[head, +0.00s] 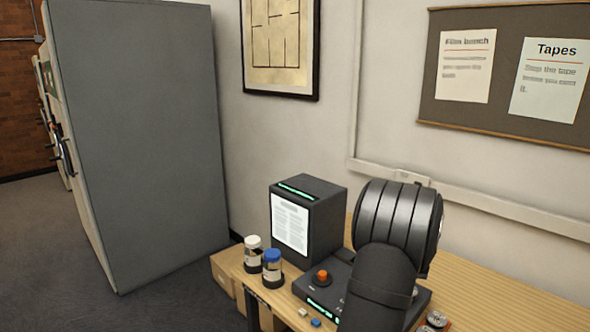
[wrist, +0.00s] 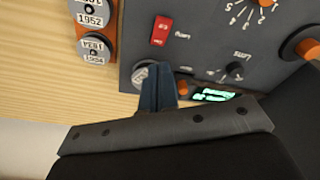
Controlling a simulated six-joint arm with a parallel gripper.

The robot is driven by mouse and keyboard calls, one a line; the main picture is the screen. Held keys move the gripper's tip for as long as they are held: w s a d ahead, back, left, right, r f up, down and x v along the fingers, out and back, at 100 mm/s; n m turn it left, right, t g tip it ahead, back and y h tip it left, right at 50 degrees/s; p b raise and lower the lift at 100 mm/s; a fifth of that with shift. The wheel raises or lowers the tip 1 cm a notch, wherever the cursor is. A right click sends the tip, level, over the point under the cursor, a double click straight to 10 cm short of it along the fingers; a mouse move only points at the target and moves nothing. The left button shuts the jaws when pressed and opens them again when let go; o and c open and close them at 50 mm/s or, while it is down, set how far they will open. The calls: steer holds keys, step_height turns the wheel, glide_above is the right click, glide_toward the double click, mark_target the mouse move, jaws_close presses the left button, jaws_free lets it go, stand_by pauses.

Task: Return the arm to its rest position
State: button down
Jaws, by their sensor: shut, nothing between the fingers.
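My gripper (wrist: 157,82) shows in the wrist view as blue-grey fingers held together with nothing between them. It is over the lower edge of a dark control panel (wrist: 197,50), partly covering a round silver part. Whether the fingers touch the panel I cannot tell. In the head view my dark arm (head: 378,285) rises at the lower right, in front of the desk machine, and the gripper itself does not show there.
The wooden desk (head: 480,290) holds a black box with a paper label (head: 326,215), a white-capped jar (head: 253,254), a blue-capped jar (head: 272,268) and an orange knob (head: 322,277). Round labelled tins (wrist: 94,48) lie left of the panel. A grey cabinet (head: 140,140) stands left.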

steer(key=shift+r, duration=0.8)
steer(key=shift+f, duration=0.1)
step_height(320, 180, down, 7)
steer(key=shift+r, duration=0.1)
steer(key=s+a+r+n, duration=0.1)
steer(key=r+n, duration=0.3)
steer(key=r, duration=0.5)
steer(key=s+a+r+n+h, duration=0.1)
steer(key=r+n, duration=0.4)
steer(key=r, duration=0.5)
steer(key=shift+s+a+r, duration=0.3)
steer(key=shift+s+a, duration=0.4)
steer(key=shift+a, duration=0.15)
